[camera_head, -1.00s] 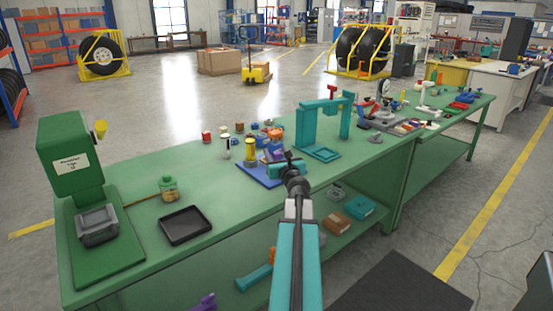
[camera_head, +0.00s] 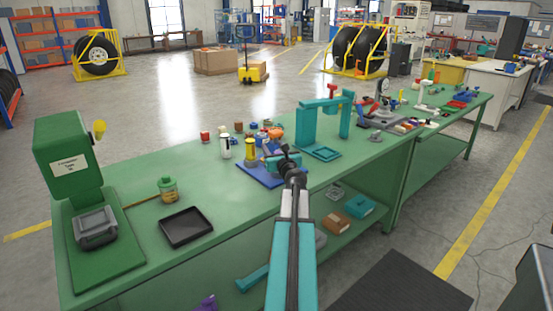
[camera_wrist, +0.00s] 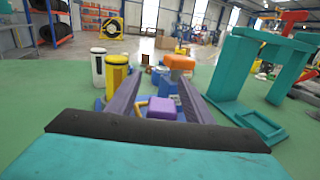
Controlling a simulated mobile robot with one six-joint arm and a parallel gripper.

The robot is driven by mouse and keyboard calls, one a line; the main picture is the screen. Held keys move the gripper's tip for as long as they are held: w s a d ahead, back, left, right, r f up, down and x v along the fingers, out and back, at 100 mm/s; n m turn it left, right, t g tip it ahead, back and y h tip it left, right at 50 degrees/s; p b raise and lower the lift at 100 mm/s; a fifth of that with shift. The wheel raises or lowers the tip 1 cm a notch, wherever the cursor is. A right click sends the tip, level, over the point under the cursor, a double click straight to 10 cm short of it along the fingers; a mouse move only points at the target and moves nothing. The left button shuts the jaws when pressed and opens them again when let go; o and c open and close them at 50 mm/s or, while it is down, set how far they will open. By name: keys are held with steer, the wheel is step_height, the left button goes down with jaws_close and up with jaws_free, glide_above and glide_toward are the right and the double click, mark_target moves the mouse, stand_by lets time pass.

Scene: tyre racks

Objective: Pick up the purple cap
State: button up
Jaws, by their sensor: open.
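The purple cap (camera_wrist: 162,108) shows in the wrist view, low in the middle, between my gripper's two long fingers, with a yellow part beside its left side. I cannot tell whether either finger touches it. My gripper (camera_wrist: 162,80) is open and points forward over the bench. In the head view my gripper (camera_head: 286,157) is above the right part of the blue mat (camera_head: 262,177). It hides much of what lies beneath it there, and the cap is hard to make out.
A yellow cylinder (camera_wrist: 117,80) and a white bottle (camera_wrist: 98,68) stand left of the fingers. An orange-topped object (camera_wrist: 180,62) is just beyond. A teal press frame (camera_head: 322,118) stands close on the right. A black tray (camera_head: 186,227) lies left, with clear bench between.

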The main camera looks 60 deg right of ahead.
steer(key=shift+d, duration=0.1)
steer(key=shift+c, duration=0.2)
jaws_close()
steer(key=shift+r, duration=0.1)
stand_by(0.4)
steer(key=s+a+r+b, duration=0.4)
steer(key=s+a, duration=0.3)
steer(key=s, duration=0.4)
steer(key=shift+s+r+b, duration=0.15)
steer(key=shift+s+b, duration=0.15)
steer(key=shift+b, duration=0.1)
steer(key=shift+a+b, duration=0.15)
steer(key=shift+b, duration=0.3)
